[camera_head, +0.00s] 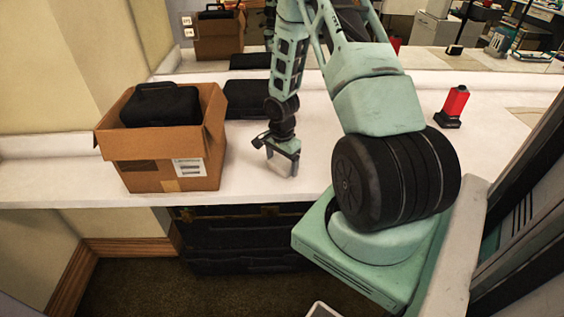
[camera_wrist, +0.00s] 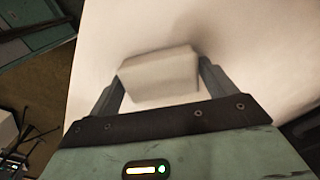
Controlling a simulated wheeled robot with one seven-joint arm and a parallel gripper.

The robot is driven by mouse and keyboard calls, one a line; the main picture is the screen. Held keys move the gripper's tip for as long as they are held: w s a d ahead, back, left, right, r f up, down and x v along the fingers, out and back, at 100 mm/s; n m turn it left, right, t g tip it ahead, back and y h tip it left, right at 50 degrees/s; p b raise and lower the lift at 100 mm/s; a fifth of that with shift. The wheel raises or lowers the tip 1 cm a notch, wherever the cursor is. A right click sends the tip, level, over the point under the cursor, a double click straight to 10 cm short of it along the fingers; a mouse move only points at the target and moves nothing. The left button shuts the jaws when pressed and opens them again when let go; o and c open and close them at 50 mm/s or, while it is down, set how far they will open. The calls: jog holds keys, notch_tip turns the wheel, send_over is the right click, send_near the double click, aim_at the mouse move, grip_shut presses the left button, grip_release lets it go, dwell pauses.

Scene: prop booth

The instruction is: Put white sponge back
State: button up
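The white sponge (camera_wrist: 158,78) is a pale block between the two fingers of my gripper (camera_wrist: 160,78) in the wrist view. The fingers press against its left and right sides, and it looks slightly blurred. In the head view my gripper (camera_head: 281,166) points down low over the white counter, right of the cardboard box. The sponge is hard to make out there against the white surface. A soft shadow lies on the counter beside the sponge in the wrist view.
An open cardboard box (camera_head: 150,177) holding a black case (camera_head: 160,106) stands left on the white counter (camera_head: 330,140). Another black case (camera_head: 247,97) lies behind it. A red and black device (camera_head: 455,104) stands at right. Black drawers (camera_head: 245,245) are below.

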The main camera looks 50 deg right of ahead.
aim_at(282, 162)
jog(key=shift+o, duration=0.8)
notch_tip(282, 162, up, 11)
jog(key=a+r+n, duration=0.5)
jog(key=a+n, duration=0.1)
jog(key=a, duration=0.5)
jog(key=a+r+n, duration=0.5)
jog(key=a, duration=0.7)
jog(key=s+a+r+n, duration=0.3)
jog(key=s+a+n, duration=0.4)
jog(key=s+a, duration=0.1)
jog(key=s+a+r+n, duration=0.3)
jog(key=s+a+n, duration=0.5)
jog(key=s+a, duration=0.1)
jog(key=shift+a+n+y, duration=0.3)
